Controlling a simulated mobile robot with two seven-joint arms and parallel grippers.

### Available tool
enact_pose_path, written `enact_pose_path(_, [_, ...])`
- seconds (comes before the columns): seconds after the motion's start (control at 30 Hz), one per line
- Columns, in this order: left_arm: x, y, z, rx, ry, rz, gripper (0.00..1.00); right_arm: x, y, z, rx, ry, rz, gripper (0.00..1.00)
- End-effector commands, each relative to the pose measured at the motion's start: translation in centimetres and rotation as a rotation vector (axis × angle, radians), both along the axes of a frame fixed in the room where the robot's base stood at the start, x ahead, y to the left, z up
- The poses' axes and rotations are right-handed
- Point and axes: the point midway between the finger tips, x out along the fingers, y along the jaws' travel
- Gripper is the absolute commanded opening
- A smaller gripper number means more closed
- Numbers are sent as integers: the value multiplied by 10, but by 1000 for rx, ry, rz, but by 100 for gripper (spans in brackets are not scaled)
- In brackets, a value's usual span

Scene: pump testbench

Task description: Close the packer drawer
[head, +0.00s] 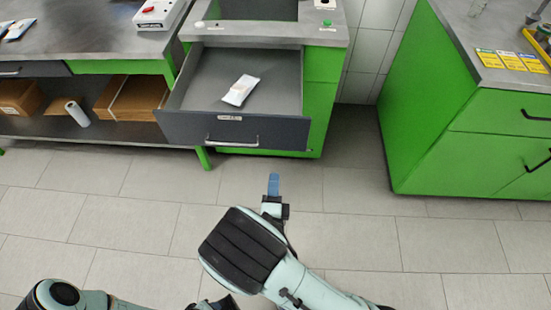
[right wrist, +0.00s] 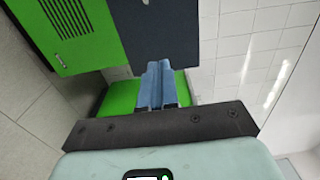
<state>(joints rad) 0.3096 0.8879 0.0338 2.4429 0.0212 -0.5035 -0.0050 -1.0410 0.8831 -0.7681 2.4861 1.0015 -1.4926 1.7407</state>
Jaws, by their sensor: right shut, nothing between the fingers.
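The packer drawer (head: 240,132) is pulled out of the green cabinet in the head view. It has a dark grey front with a bar handle (head: 231,143), and a small white packet (head: 240,90) lies inside. My right gripper (head: 273,184) is in front of and below the drawer front, apart from it, with its blue fingers shut and empty. The right wrist view shows these fingers (right wrist: 157,87) with a dark grey panel and green cabinet surfaces beyond. My left arm shows at the lower left of the head view; its gripper cannot be made out clearly.
A green cabinet (head: 440,150) stands at the right, with yellow cards (head: 512,60) on top. A workbench (head: 85,40) at the left has cardboard boxes (head: 130,98) on its lower shelf. The tiled floor (head: 350,215) between is clear.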

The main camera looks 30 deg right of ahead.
Motion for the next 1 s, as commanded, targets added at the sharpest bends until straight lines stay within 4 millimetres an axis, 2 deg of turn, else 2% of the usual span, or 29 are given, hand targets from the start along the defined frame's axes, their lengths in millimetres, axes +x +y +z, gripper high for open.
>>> enact_pose_path(0.17, [1, 0, 1, 1, -2, 1, 43, 22, -14, 1, -1, -2, -3, 0])
enact_pose_path(0.4, [4, 2, -3, 5, -10, 4, 43, 66, -42, 0, -3, 2, -2, 0])
enact_pose_path(0.6, [9, 4, -7, 12, -24, 10, 43, 97, -60, 0, -3, 3, 0, 0])
enact_pose_path(0.8, [13, 6, -9, 16, -33, 14, 43, 113, -70, -1, -1, 6, 0, 0])
enact_pose_path(1.0, [13, 7, -9, 17, -36, 15, 43, 116, -72, 0, -2, 7, 1, 0])
